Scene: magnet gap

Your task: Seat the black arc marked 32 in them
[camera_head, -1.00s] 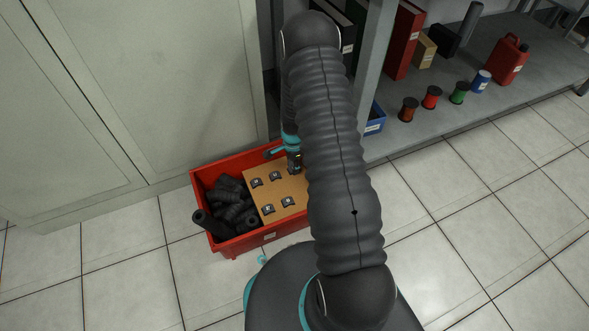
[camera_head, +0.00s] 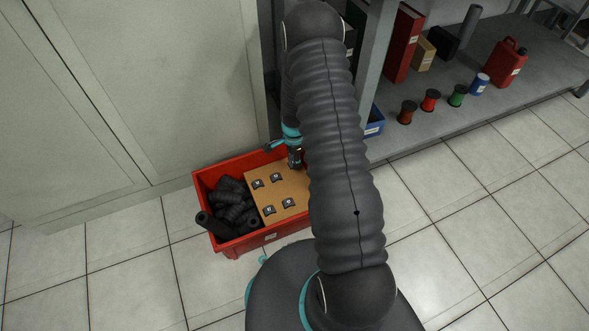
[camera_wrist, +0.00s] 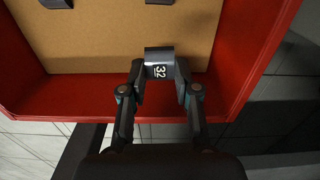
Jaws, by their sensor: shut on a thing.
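The black arc marked 32 (camera_wrist: 159,62) is between the fingertips of my gripper (camera_wrist: 160,80) in the wrist view. My gripper is shut on it, and its white label faces the camera. The arc is over the edge of the tan board (camera_wrist: 115,40) in the red crate; I cannot tell whether it touches the board. In the head view my gripper (camera_head: 296,160) is at the crate's right back side, partly hidden behind my arm. Several other small black arcs (camera_head: 276,177) with pale labels sit on the tan board (camera_head: 262,200).
The red crate (camera_head: 243,243) stands on the tiled floor beside a pale cabinet (camera_head: 180,90). Black ribbed tubes (camera_head: 232,200) fill its left part. A grey shelf (camera_head: 480,110) with spools and a red can (camera_head: 508,62) is to the right. Floor in front is clear.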

